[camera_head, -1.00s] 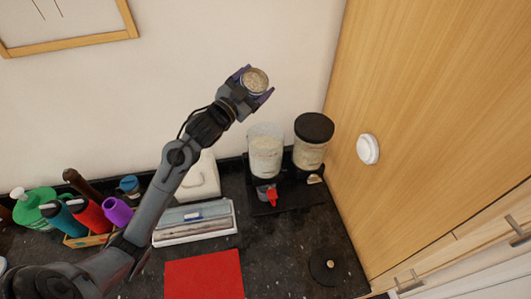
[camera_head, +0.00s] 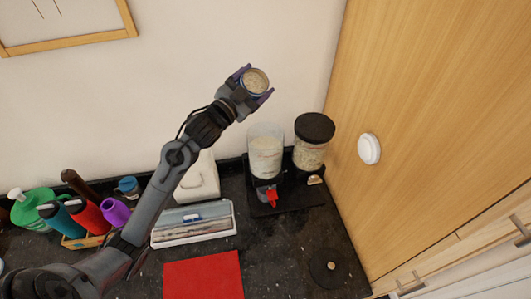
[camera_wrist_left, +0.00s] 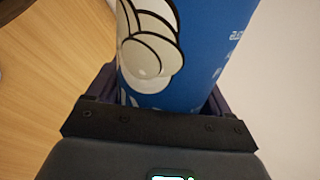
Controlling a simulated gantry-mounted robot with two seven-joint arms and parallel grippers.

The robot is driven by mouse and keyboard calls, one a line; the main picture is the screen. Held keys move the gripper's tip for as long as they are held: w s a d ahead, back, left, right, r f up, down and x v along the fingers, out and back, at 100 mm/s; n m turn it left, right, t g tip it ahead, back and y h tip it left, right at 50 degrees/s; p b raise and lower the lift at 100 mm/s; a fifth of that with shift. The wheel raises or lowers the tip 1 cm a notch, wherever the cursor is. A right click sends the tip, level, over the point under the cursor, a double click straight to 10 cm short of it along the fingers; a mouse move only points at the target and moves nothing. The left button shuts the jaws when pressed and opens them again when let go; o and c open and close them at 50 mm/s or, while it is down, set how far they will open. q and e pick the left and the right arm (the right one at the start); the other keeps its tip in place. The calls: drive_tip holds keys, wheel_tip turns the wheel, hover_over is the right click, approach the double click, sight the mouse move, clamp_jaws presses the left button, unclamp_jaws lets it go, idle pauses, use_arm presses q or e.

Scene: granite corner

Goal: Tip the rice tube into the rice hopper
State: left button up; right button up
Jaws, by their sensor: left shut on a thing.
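The rice tube (camera_head: 256,80) is a blue printed cylinder with its open top facing the head camera and pale grains inside. My left gripper (camera_head: 257,87) is shut around it, high above the counter. In the left wrist view the tube (camera_wrist_left: 205,45) stands between the fingers, blue with a white cartoon figure. The rice hopper (camera_head: 266,152) is the clear, lidless container with a red spout, partly filled with pale grain. It stands lower in the picture than the tube. My right gripper is not in view.
A second dispenser (camera_head: 313,143) with a black lid stands right of the hopper, near the wooden panel (camera_head: 430,120). A loose black lid (camera_head: 325,267) lies on the dark counter. A white box (camera_head: 199,180), a tray (camera_head: 193,222), a red mat (camera_head: 204,276) and several bottles are at left.

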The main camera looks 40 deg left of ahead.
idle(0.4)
use_arm(q)
drive_tip(key=shift+f+m+b, duration=0.1)
drive_tip(key=shift+m+b, duration=0.3)
drive_tip(key=shift+b, duration=0.1)
drive_tip(key=shift+f, duration=0.1)
idle(0.3)
drive_tip(key=shift+m+h+b, duration=0.4)
drive_tip(key=shift+m+b, duration=0.1)
drive_tip(key=shift+f, duration=0.1)
drive_tip(key=shift+f+m+b, duration=0.15)
drive_tip(key=shift+m+b, duration=0.25)
drive_tip(key=shift+b, duration=0.15)
idle(0.7)
